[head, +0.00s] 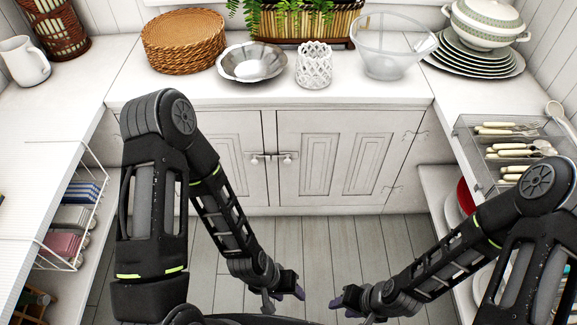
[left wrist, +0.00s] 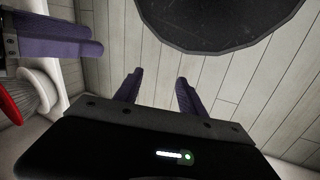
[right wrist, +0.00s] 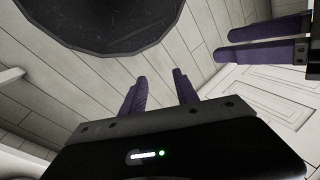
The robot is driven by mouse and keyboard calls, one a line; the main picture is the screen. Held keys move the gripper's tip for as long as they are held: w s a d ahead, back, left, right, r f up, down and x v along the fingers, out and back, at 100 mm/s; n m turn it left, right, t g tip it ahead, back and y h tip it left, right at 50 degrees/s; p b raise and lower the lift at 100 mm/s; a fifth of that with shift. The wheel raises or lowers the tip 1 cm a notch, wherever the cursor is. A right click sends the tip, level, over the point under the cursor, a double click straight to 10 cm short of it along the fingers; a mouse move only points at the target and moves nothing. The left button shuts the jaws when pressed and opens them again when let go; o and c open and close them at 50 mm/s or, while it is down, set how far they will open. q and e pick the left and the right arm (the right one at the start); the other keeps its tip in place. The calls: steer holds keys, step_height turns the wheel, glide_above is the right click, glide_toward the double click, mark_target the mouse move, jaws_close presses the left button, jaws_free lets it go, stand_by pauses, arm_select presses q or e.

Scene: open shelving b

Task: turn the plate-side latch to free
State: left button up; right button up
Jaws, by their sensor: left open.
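The white cabinet doors show in the head view, the left door (head: 230,150) and the right door (head: 335,155), both closed. Small metal latch fittings sit near where they meet, one on the left (head: 256,155) and one on the right (head: 288,156). They are too small to tell how either is turned, or for certain which is the plate-side latch. My left gripper (head: 298,291) is open and empty, low over the floor in front of the doors. My right gripper (head: 340,301) is also open and empty, facing it. Both are well apart from the latches.
A plate stack (head: 478,62) with a tureen stands on the counter at right. A glass bowl (head: 390,52), white lattice holder (head: 314,66), metal bowl (head: 252,64) and woven mats (head: 183,42) line the back. A cutlery tray (head: 480,145) is at right. The floor (head: 330,238) before the doors is clear.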

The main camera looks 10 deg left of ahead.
arm_select(q)
steer(key=w+a+f+t+y+b, duration=0.3)
steer(key=w+a+f+b, duration=0.3)
steer(key=w+f+b, duration=0.35)
steer(key=w+a+f+t+y+b, duration=0.25)
steer(key=w+a+f+b, duration=0.25)
steer(key=w+f+b, duration=0.45)
steer(key=w+a+f+t+y+b, duration=0.1)
steer(key=w+a+t+y+b, duration=0.2)
steer(key=w+b, duration=0.6)
steer(key=w+d+r+t+b, duration=0.2)
steer(key=w+r+t+b, duration=0.1)
steer(key=w, duration=0.4)
steer(key=w+d+r+m+t+b, duration=0.1)
steer(key=w+r+t+b, duration=0.2)
steer(key=w+r+t, duration=0.2)
step_height(320, 180, up, 2)
steer(key=shift+w+d+r+m, duration=0.15)
steer(key=shift+w+d+m, duration=0.2)
steer(key=shift+w, duration=0.5)
arm_select(e)
step_height(320, 180, down, 35)
steer(key=w+d, duration=0.1)
steer(key=w, duration=0.1)
steer(key=shift+w+d+t, duration=0.3)
steer(key=shift+d+t, duration=0.1)
arm_select(q)
steer(key=shift+w, duration=0.1)
